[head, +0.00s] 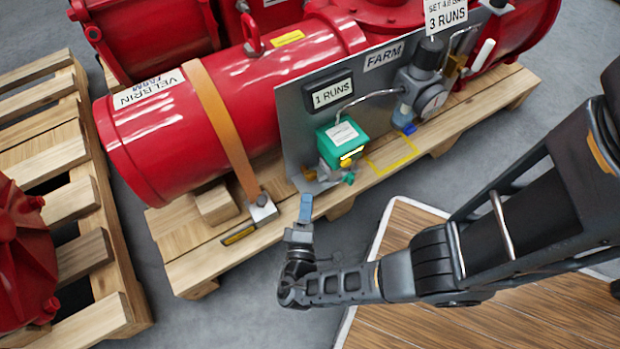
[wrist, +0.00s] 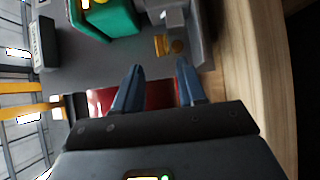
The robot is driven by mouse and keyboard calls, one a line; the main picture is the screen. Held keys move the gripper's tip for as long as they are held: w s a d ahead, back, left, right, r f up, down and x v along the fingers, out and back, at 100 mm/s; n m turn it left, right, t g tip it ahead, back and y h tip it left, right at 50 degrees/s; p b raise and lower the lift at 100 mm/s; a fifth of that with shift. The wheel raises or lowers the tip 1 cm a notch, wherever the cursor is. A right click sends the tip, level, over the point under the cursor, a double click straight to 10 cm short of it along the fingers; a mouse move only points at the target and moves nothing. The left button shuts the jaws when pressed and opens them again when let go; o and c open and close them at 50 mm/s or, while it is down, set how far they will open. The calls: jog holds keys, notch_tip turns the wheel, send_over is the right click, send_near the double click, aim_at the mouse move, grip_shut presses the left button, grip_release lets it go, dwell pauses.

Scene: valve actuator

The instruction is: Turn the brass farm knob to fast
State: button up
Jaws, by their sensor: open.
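A green box (head: 343,142) with a white label sits on a grey valve block (head: 333,163) below the FARM sign, on the grey plate. A small brass fitting (wrist: 162,46) sticks out of the block's near side in the wrist view; I cannot tell for sure that it is the farm knob. No slow or fast marking is readable. My gripper (head: 306,207) is in front of the block, to its lower left. In the wrist view its blue fingers (wrist: 158,82) are apart and empty, short of the brass fitting.
The grey plate (head: 296,125) stands before a red cylinder (head: 150,140) strapped to a wooden pallet (head: 225,255). A regulator with a gauge (head: 431,100) is right of the green box. A strap buckle (head: 262,209) lies left of my gripper.

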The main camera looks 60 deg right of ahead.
aim_at(310, 176)
jog(key=x, duration=0.7)
jog(key=shift+d, duration=0.3)
grip_shut()
